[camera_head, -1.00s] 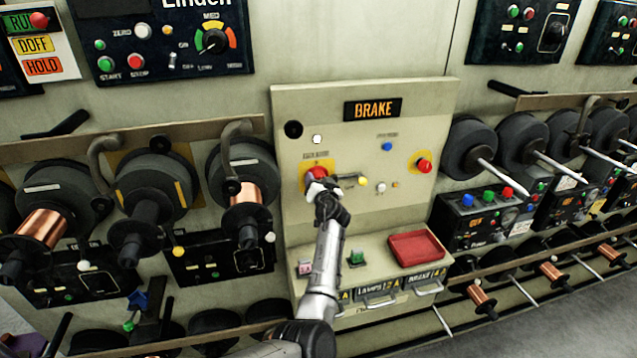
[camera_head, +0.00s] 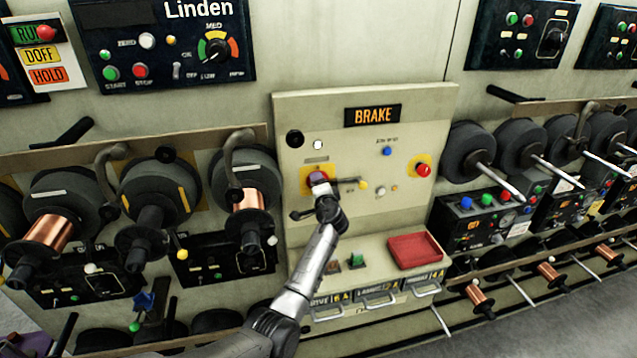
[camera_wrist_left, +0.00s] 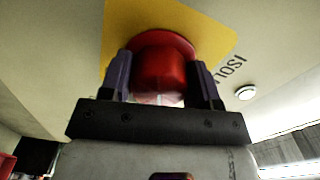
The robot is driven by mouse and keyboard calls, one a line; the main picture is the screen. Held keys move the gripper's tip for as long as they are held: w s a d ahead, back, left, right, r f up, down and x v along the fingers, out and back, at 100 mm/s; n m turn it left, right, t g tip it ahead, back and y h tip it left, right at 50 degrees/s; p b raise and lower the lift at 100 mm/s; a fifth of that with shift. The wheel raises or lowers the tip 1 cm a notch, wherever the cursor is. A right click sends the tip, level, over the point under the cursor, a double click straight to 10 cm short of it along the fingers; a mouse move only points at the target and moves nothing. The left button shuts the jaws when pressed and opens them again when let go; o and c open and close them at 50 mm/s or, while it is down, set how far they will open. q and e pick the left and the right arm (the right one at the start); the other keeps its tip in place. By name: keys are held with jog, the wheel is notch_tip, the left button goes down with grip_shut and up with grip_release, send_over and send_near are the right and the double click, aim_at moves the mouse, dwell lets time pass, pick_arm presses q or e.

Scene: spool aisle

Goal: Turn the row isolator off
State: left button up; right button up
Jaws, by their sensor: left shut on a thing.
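The row isolator is a red knob on a yellow square plate (camera_head: 306,184), at the left of the BRAKE panel. In the head view my left gripper (camera_head: 321,184) covers most of the knob. In the left wrist view the red knob (camera_wrist_left: 162,68) sits between the two dark purple fingers of my left gripper (camera_wrist_left: 161,80), which are shut on it. Part of the lettering "ISOL" (camera_wrist_left: 229,70) shows beside the yellow plate, turned on its side. My right gripper is not in view.
The cream BRAKE panel (camera_head: 435,120) also carries a red button (camera_head: 423,170) on yellow, a blue button (camera_head: 387,151) and a yellow-tipped lever (camera_head: 363,185). A red tray (camera_head: 415,250) lies on the ledge below. Spools (camera_head: 247,190) jut out to the left.

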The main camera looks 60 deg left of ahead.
pick_arm(q)
jog(key=shift+r+m+p, duration=0.1)
jog(key=shift+m+p, duration=1.15)
jog(key=shift+m, duration=0.95)
jog(key=o, duration=0.9)
jog(key=v, duration=1.4)
jog(key=shift+b, duration=0.35)
jog(key=shift+a, duration=0.1)
